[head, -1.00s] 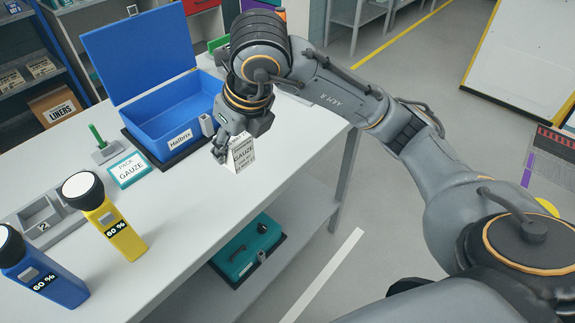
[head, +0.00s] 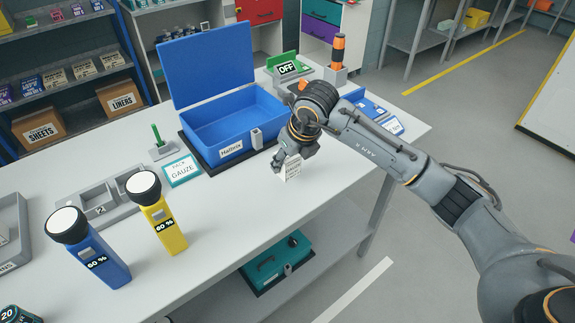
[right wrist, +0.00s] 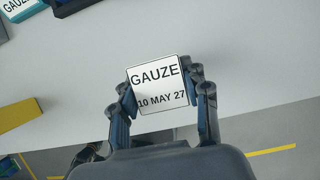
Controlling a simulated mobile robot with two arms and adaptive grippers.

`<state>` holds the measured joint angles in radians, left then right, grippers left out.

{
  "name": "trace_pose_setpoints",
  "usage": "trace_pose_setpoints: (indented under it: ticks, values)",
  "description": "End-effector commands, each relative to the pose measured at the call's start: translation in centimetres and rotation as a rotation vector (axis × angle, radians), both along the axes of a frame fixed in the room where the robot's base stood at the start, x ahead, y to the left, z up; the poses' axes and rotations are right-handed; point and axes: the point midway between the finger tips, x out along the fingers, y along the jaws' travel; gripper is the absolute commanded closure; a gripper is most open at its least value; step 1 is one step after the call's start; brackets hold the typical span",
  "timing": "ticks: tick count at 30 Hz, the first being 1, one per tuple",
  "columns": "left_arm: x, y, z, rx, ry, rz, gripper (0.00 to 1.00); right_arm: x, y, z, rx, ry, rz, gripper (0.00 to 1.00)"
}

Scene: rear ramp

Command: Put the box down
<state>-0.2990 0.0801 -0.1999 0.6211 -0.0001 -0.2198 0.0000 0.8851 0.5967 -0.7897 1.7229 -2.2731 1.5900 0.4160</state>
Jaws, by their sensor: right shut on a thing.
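The box is a small white gauze box (head: 292,168), marked "GAUZE 10 MAY 27" in the right wrist view (right wrist: 158,85). My right gripper (head: 283,164) is shut on it, with a finger on each side of the box in the right wrist view (right wrist: 163,98). The box is at the front edge area of the grey table (head: 225,215), right of the gauze card. I cannot tell whether it touches the tabletop. My left gripper is not in view.
An open, empty-looking blue case (head: 235,125) labelled Hallbrix stands behind the gripper. Bare tabletop lies between the torches and the box.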

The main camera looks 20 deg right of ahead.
Motion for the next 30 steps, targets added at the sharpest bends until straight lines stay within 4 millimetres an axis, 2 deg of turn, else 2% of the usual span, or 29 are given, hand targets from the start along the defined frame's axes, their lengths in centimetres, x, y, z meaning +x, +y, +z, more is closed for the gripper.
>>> trace_pose_setpoints:
  ticks: [3,9,21,22,24,25,30]
  values:
    - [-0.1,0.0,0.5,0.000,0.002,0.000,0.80,0.6,-0.2,-1.0,-0.001,0.004,0.000,0.86]
    - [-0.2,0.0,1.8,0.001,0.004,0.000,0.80,0.5,-0.2,-3.5,-0.001,0.003,0.001,0.86]
    - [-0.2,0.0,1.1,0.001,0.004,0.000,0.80,0.5,-0.2,-4.3,0.000,0.000,0.001,0.86]
    - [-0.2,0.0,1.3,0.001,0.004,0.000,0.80,0.5,-0.2,-4.1,0.000,0.000,0.001,0.48]
    - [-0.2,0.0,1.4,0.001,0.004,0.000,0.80,0.5,-0.2,-4.1,-0.001,0.001,0.001,0.33]
    - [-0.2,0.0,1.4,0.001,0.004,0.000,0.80,0.5,-0.2,-4.1,-0.001,0.001,0.001,0.31]
    - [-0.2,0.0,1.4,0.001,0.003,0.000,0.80,0.5,-0.2,-4.1,-0.001,0.001,0.001,0.31]
